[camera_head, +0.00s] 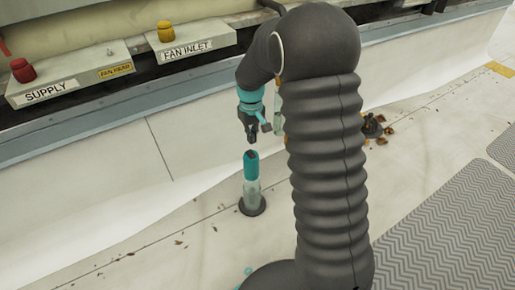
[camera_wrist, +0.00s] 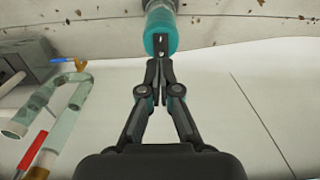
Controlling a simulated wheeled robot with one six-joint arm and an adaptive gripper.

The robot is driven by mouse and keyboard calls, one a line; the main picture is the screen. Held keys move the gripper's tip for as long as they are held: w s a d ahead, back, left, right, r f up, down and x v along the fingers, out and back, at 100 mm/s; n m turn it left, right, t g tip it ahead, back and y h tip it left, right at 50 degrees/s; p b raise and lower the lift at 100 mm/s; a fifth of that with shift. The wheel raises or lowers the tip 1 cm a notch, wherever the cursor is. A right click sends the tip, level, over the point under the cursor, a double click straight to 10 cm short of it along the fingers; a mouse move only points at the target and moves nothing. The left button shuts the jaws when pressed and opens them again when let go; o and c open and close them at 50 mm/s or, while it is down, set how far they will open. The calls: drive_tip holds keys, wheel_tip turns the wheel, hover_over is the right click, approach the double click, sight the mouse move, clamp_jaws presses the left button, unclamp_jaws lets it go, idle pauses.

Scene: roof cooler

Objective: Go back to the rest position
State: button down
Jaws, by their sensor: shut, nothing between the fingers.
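My gripper (camera_head: 251,137) hangs pointing down in the head view, just above a short upright pipe with a teal top (camera_head: 251,165). The pipe's lower part is pale and glassy, and it stands on a dark round base on the floor. In the wrist view my gripper (camera_wrist: 159,68) is shut and empty, its fingertips together. The teal top (camera_wrist: 161,34) shows just beyond the fingertips there. The head view shows a small gap between fingertips and pipe.
A supply box (camera_head: 70,84) with a red knob and a fan inlet box (camera_head: 185,48) with a yellow knob stand along the wall ledge. A pale pipe with an orange-blue valve (camera_wrist: 72,75) and a red handle (camera_wrist: 45,145) show in the wrist view. Grey ridged mats (camera_head: 440,225) lie right.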

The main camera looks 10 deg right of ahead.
drive_tip(key=shift+r, duration=0.15)
drive_tip(key=shift+s, duration=0.1)
idle(0.3)
drive_tip(key=shift+s, duration=0.2)
drive_tip(key=s+d+r+m+t+p, duration=0.1)
drive_tip(key=s+r+t+p, duration=0.1)
drive_tip(key=s+r, duration=1)
drive_tip(key=s+d+r+m+t+p, duration=0.1)
drive_tip(key=s+r+m+t+p, duration=0.1)
drive_tip(key=s+r, duration=1)
drive_tip(key=shift+s+d+r+m+t+p, duration=0.3)
drive_tip(key=shift+s+t+p, duration=0.45)
drive_tip(key=shift+s, duration=2.4)
